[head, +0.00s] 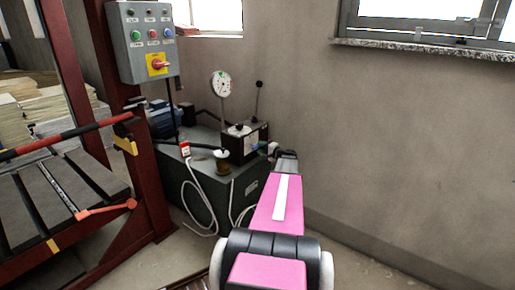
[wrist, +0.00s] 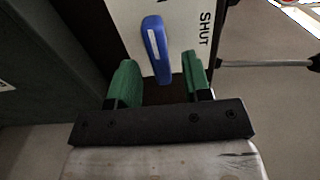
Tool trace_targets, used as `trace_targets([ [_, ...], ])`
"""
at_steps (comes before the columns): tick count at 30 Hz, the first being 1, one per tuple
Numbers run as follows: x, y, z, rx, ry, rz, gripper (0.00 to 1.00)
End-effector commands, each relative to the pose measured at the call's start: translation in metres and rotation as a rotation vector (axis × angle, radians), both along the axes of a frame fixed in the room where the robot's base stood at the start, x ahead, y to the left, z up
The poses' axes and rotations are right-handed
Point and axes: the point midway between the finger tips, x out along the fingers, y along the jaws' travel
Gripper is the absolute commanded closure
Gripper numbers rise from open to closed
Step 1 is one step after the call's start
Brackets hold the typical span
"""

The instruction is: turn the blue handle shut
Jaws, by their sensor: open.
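The blue handle (wrist: 156,48) shows in the wrist view on a pale panel (wrist: 187,22). It lies roughly along the picture's up-down direction, tilted a little. The word SHUT is printed on the panel to its right. My gripper (wrist: 161,74) is open, with one green finger on each side of the handle's near end. Gaps show between the handle and the fingers, and I see no clear contact. In the head view my pink arm reaches toward the machine, and the handle is not visible there.
A dark green tank (head: 207,198) with a pressure gauge (head: 221,85) and a black block stands by the wall. A grey control box (head: 142,40) hangs at upper left. A dark red frame (head: 143,180) stands left. Bare floor and wall lie right of my arm.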

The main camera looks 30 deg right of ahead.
Motion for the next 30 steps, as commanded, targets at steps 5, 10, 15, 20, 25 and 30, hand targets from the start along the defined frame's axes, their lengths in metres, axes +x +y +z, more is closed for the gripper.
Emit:
trace_targets([
  [5,0.019,0.007,0.0,0.0,0.0,0.0,0.55],
  [10,0.024,0.01,0.0,0.0,0.0,0.0,0.55],
  [15,0.024,0.01,0.0,0.0,0.0,0.0,0.55],
  [20,0.024,0.01,0.0,0.0,0.0,0.0,0.85],
  [25,0.024,0.01,0.0,0.0,0.001,0.0,1.0],
  [30,0.024,0.01,0.0,0.011,0.006,0.0,1.0],
])
